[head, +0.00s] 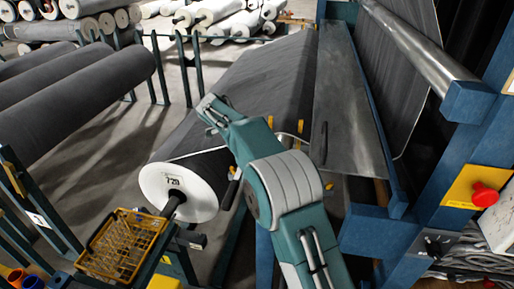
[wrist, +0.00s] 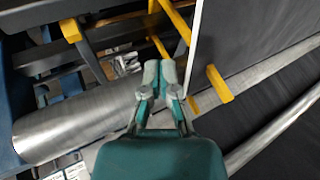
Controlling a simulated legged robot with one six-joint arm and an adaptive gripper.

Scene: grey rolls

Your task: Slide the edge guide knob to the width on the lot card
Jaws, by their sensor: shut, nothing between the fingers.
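In the wrist view my gripper (wrist: 160,72) points away from the camera with its two grey fingers together and nothing between them. A yellow peg-like piece (wrist: 219,84) stands just right of the fingertips, apart from them, beside the pale edge of a dark sheet. It may be the edge guide knob; I cannot tell for sure. I cannot identify the lot card.
A metal roller (wrist: 80,125) lies left of my gripper, and yellow bars (wrist: 176,20) stand beyond. In the head view, a yellow wire basket (head: 122,246) is at lower left, a red knob (head: 484,195) on the blue frame at right. Racks of rolls fill the back.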

